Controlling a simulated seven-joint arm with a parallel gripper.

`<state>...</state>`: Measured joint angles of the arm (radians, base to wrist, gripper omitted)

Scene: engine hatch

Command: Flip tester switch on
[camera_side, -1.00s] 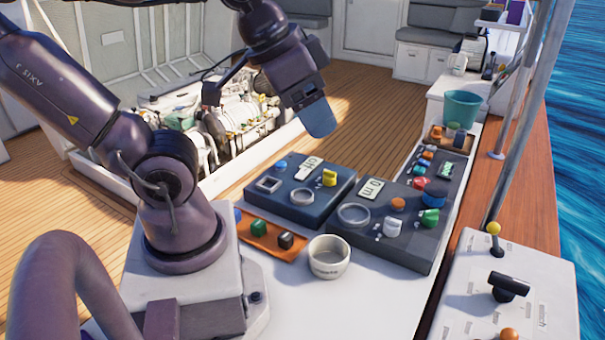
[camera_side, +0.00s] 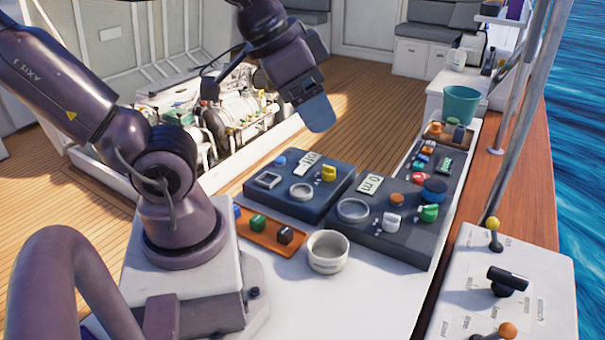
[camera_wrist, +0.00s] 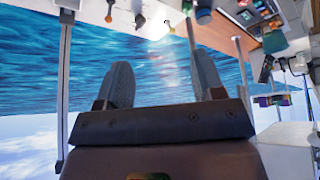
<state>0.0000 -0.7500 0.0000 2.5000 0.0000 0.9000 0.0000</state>
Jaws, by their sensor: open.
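In the side view, a dark panel box (camera_side: 285,205) with a small label (camera_side: 310,163), a yellow switch knob (camera_side: 328,173), a blue button (camera_side: 280,160) and two ring-shaped parts lies on the white counter. A second dark panel (camera_side: 385,245) beside it has a "0 m" label (camera_side: 370,186) and orange, white, green and blue knobs. I cannot tell for certain which control is the tester switch. My gripper (camera_side: 317,112) hangs above and behind the left box, touching nothing. In the wrist view my gripper (camera_wrist: 163,82) has its two fingers apart with nothing between them.
An orange tray (camera_side: 270,237) with small coloured blocks and a white bowl (camera_side: 327,252) stand in front of the panels. A lever console (camera_side: 500,265) is at the lower right. A green bucket (camera_side: 461,104) stands at the back. The engine (camera_side: 240,112) lies in its hatch behind.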

